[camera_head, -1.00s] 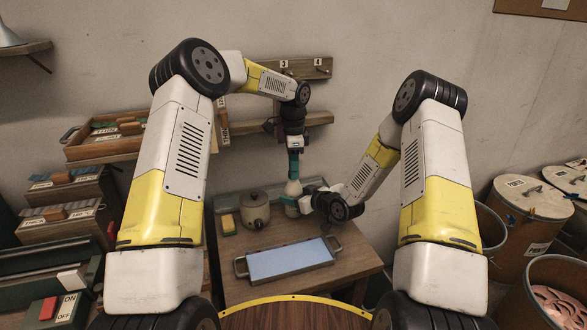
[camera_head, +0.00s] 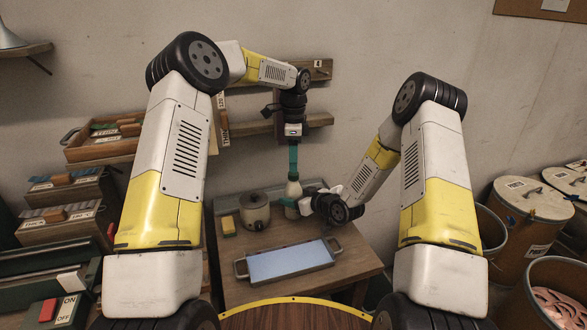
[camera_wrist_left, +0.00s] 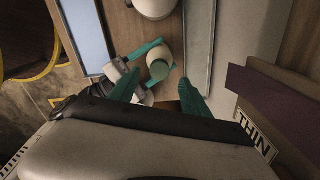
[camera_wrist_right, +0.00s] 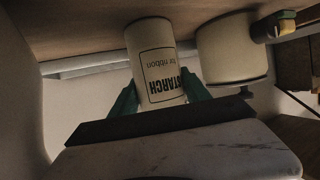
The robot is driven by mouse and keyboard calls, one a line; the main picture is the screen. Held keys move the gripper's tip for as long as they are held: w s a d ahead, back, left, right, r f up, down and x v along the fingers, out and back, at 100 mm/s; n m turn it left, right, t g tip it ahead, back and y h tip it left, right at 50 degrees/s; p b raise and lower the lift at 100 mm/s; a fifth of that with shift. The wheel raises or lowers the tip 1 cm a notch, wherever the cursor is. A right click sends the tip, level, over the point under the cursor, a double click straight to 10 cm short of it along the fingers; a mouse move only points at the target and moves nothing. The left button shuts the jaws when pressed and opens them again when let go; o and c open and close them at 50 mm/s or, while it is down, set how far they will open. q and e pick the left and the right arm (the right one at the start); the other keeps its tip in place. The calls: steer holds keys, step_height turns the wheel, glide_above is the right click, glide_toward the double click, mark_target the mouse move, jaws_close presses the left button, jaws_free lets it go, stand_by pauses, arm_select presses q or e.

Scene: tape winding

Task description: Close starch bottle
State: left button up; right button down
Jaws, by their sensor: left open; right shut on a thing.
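The starch bottle (camera_head: 291,208) stands upright on the small table, beside the pot. In the right wrist view the white bottle (camera_wrist_right: 150,40) shows its starch label upside down. My right gripper (camera_head: 314,206) is shut on the bottle's body; its teal fingers also show in the right wrist view (camera_wrist_right: 158,95). In the left wrist view the bottle ends in a pale green round top (camera_wrist_left: 160,70), which looks like its cap. My left gripper (camera_head: 293,174) is open above the bottle and points down. Its fingers (camera_wrist_left: 160,88) lie either side of the green top, apart from it.
A lidded pot (camera_head: 255,210) stands left of the bottle, with a yellow and green block (camera_head: 229,226) beyond it. A metal tray (camera_head: 290,262) with a blue surface lies in front. A wall rack (camera_head: 318,121) is close behind my left arm.

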arm_select(q)
step_height(320, 180, up, 8)
steer(key=shift+f, duration=0.1)
arm_select(e)
steer(key=shift+c, duration=2.2)
jaws_free()
